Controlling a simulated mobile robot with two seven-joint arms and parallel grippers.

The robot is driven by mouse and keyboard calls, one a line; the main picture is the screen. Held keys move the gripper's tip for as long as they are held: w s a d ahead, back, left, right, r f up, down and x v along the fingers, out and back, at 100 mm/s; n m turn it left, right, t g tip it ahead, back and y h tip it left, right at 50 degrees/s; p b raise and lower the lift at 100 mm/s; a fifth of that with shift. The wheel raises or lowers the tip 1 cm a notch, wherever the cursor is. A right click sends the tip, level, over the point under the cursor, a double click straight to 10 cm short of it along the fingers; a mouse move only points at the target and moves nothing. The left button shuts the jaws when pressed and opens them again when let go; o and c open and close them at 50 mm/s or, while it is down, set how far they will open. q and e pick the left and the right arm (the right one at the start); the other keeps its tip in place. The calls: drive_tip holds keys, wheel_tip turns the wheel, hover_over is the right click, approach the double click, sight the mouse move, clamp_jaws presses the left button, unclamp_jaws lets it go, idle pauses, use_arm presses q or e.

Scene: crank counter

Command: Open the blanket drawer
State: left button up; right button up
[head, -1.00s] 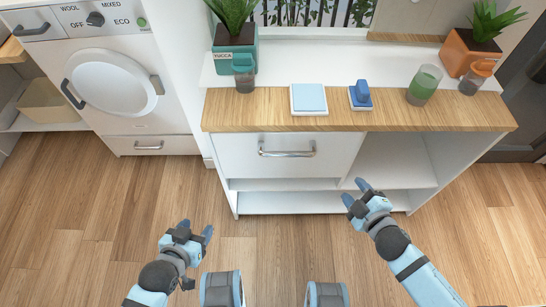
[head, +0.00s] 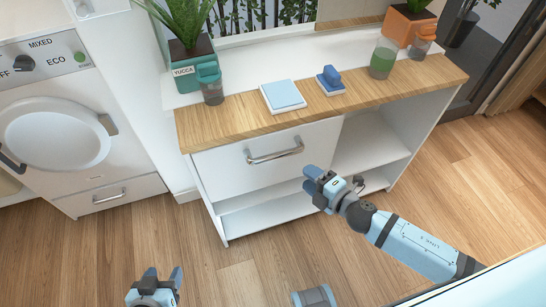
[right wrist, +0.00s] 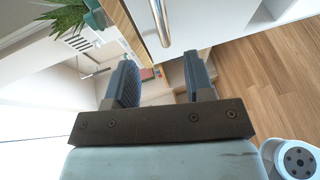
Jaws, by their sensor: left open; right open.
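A closed white drawer front (head: 235,168) with a curved metal handle (head: 276,155) sits under the wooden counter top in the head view. No label on it is readable. The handle (right wrist: 161,22) also shows at the top of the right wrist view, beyond the fingertips. My right gripper (head: 314,182) is open and empty, below and right of the handle and apart from it. It shows with spread fingers in the right wrist view (right wrist: 160,68). My left gripper (head: 163,276) is open and empty low in the head view, over the floor.
A washing machine (head: 55,135) with a closed lower drawer (head: 108,194) stands left. The counter top (head: 235,115) holds a yucca pot (head: 185,60), watering can (head: 210,85), blue-white pad (head: 283,96), brush (head: 330,80) and green glass (head: 383,58). Open shelves (head: 370,145) lie right of the drawer. Floor in front is clear.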

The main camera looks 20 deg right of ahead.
sight(278, 155)
drive_tip(key=x, duration=1.3)
drive_tip(key=shift+w+f, duration=0.15)
drive_tip(key=shift+f, duration=0.05)
clamp_jaws()
